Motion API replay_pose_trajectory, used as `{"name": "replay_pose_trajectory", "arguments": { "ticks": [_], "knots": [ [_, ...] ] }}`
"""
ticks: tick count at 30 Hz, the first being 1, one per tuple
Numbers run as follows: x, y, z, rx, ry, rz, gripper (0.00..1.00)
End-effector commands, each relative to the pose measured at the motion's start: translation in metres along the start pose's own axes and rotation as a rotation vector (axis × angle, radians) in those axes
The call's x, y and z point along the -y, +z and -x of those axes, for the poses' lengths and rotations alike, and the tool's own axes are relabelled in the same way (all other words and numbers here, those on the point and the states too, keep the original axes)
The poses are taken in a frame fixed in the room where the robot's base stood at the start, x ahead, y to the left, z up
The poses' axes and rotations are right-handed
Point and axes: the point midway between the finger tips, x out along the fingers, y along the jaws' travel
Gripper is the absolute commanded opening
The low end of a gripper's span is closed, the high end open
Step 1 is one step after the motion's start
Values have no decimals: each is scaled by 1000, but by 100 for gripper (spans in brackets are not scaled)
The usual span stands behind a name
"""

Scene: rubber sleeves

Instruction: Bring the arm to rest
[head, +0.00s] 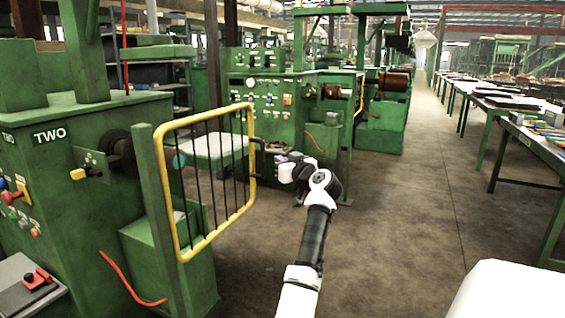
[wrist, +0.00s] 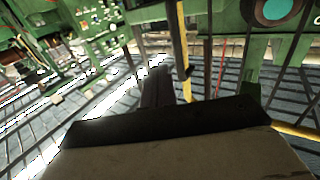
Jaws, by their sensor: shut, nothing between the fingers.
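My arm (head: 316,235) reaches forward from the bottom of the head view, bent at its far end. My gripper (head: 282,160) is at its tip, just right of a yellow-framed gate with dark bars (head: 250,190). In the wrist view my gripper's dark fingers (wrist: 156,88) are together, with nothing seen between them. The gate's bars and yellow frame (wrist: 180,50) show close behind the fingers there. I cannot tell whether gripper and gate touch.
A green machine marked TWO (head: 60,150) stands at the left, with a green post (head: 160,215) beside the gate. Another green machine with a control panel (head: 270,100) stands behind my gripper. Long green tables (head: 535,145) line the right. The aisle floor (head: 410,220) is clear.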

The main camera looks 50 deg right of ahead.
Motion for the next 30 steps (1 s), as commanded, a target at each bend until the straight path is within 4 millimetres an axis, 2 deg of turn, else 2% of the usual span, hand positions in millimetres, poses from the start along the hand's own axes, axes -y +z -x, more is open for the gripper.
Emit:
{"name": "replay_pose_trajectory", "arguments": {
  "ticks": [6,12,18,30],
  "knots": [
    [-21,4,47,1,5,-1,0],
    [-34,4,80,3,3,-1,0],
    [-39,3,93,4,2,-2,0],
    [-40,3,94,4,2,-2,0]
  ]
}}
